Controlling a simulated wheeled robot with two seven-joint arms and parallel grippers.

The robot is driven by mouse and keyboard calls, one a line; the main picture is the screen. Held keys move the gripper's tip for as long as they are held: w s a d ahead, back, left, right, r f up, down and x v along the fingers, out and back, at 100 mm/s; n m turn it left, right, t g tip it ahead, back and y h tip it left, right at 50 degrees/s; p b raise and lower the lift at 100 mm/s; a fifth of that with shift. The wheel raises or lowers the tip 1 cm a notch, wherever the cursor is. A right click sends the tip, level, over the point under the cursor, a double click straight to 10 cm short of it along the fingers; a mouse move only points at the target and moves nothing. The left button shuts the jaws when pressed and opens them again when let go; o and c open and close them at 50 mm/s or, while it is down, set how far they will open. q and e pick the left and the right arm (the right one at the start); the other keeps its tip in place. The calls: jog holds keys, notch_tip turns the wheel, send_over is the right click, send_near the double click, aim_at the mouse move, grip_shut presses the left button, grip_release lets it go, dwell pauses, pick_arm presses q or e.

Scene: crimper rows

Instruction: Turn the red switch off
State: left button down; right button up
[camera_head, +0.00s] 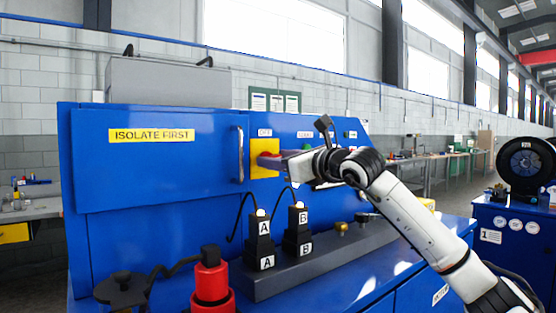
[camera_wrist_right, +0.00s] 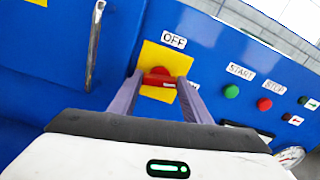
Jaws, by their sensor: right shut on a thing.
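The red switch (camera_wrist_right: 158,78) sits on a yellow plate (camera_wrist_right: 156,57) on the blue cabinet, with an OFF label (camera_wrist_right: 174,41) above the plate. In the head view the yellow plate (camera_head: 265,148) shows, with the red switch mostly hidden by my right gripper (camera_head: 283,160). In the wrist view my right gripper (camera_wrist_right: 160,84) has its two fingers on either side of the red handle, shut on it. The handle lies roughly crosswise between the fingertips. My left gripper is not in view.
Right of the switch are a green START button (camera_wrist_right: 231,91), a red STOP button (camera_wrist_right: 264,104) and small switches. A metal door handle (camera_head: 240,154) is to the left. Below stand black A and B plugs (camera_head: 297,235) and a red cylinder (camera_head: 211,280).

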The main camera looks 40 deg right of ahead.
jog(key=shift+a+f+n+p, duration=0.1)
jog(key=shift+n+p, duration=0.35)
jog(key=shift+n, duration=3.4)
jog(key=shift+a+f+n+p, duration=0.1)
jog(key=shift+n+p, duration=0.35)
jog(key=shift+n, duration=3.4)
jog(key=o, duration=1)
jog(key=shift+o, duration=0.2)
